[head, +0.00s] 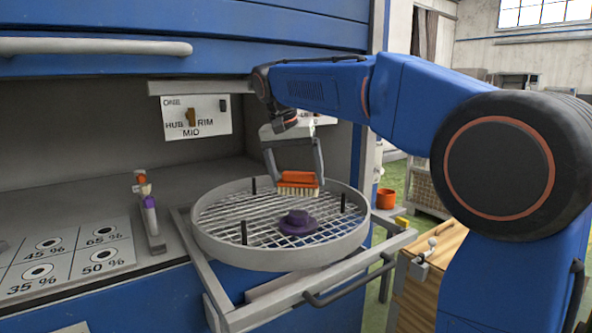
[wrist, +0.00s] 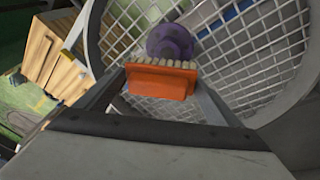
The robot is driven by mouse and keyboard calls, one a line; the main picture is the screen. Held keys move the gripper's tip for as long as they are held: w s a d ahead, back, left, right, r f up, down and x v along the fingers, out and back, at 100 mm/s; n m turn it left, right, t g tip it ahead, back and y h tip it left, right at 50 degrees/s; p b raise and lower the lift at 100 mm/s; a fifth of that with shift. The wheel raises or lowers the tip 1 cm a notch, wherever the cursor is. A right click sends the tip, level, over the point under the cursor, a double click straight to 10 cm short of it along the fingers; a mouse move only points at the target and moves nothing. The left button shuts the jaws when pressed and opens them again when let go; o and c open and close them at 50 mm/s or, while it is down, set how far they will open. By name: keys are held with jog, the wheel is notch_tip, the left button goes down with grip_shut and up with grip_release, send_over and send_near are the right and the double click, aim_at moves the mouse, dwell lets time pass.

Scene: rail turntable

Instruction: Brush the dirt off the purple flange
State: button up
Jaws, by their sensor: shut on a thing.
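The purple flange (head: 298,223) lies on the wire mesh of the round turntable basket (head: 214,247), a little right of the mesh's middle in the head view. It also shows in the wrist view (wrist: 170,42), just beyond the bristles. My gripper (head: 296,178) is shut on an orange brush (head: 298,178) with pale bristles pointing down. The brush (wrist: 160,82) is above the mesh, behind the flange in the head view, and looks apart from it.
Several black posts (head: 244,232) stand up inside the basket. The basket sits on a pulled-out rail frame (head: 235,315) with a handle. A small stand with a purple part (head: 150,212) and a panel of percent marks (head: 70,258) are at left. A label sign (head: 196,115) hangs behind.

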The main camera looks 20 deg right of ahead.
aim_at(295, 194)
jog(key=shift+f, duration=2.4)
jog(key=shift+f, duration=0.55)
jog(key=shift+a, duration=0.15)
